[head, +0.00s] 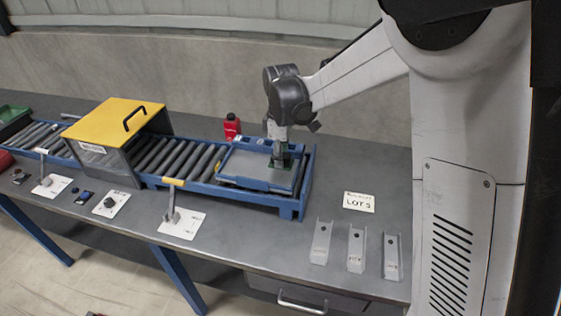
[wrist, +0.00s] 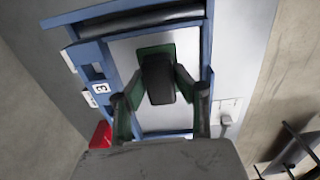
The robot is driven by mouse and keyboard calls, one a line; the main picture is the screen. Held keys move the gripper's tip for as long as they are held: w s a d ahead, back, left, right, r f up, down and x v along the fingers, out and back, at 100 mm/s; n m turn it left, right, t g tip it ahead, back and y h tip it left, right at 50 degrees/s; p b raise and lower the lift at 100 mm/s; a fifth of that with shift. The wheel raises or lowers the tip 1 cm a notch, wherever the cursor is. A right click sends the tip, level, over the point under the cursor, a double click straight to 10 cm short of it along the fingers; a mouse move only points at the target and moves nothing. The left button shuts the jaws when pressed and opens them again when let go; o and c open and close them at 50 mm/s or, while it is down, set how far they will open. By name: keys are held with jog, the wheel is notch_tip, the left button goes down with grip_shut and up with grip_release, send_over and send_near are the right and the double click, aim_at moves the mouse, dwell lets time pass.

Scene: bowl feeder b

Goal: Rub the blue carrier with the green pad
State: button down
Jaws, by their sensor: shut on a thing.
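The blue carrier (head: 250,178) lies at the right end of the roller conveyor, with a flat grey-blue top. In the wrist view, its pale top (wrist: 125,62) shows inside blue rails. My gripper (head: 281,158) points down over the carrier's right part. In the wrist view, my gripper (wrist: 158,88) is shut on the black handle of the green pad (wrist: 146,51). The pad's green edge shows around the handle, over the carrier's top. The pad seems to be on or just above the surface; I cannot tell whether it touches. The fingers and handle hide part of it.
A yellow-topped box (head: 112,122) with a black handle spans the conveyor. A red bottle (head: 232,127) stands behind the conveyor. A lever on a white plate (head: 182,222) is in front.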

jog(key=shift+d+r+p, duration=0.1)
jog(key=shift+r+p, duration=0.95)
jog(key=shift+r, duration=1.55)
